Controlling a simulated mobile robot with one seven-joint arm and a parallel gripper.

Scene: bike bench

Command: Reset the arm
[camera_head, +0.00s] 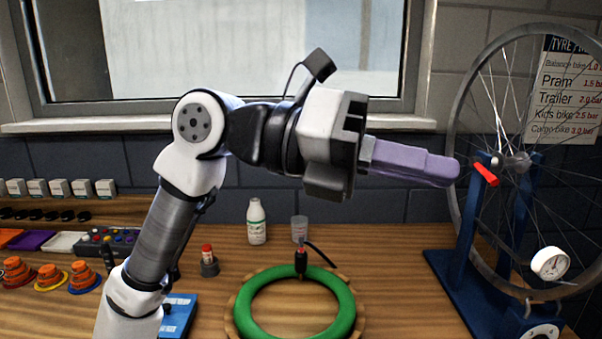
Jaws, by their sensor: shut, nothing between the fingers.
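My gripper (446,171) is raised above the bench, at the end of my white and grey arm (185,170). The arm rises from the lower left and bends at the top. The gripper's purple fingers point right and are shut and empty.
A spoked wheel (461,205) stands in a blue stand (455,290) with a red lever (485,174) and a dial gauge (550,263). A green ring (245,311) lies on the bench. A white bottle (256,222) and grey cup (299,229) stand behind.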

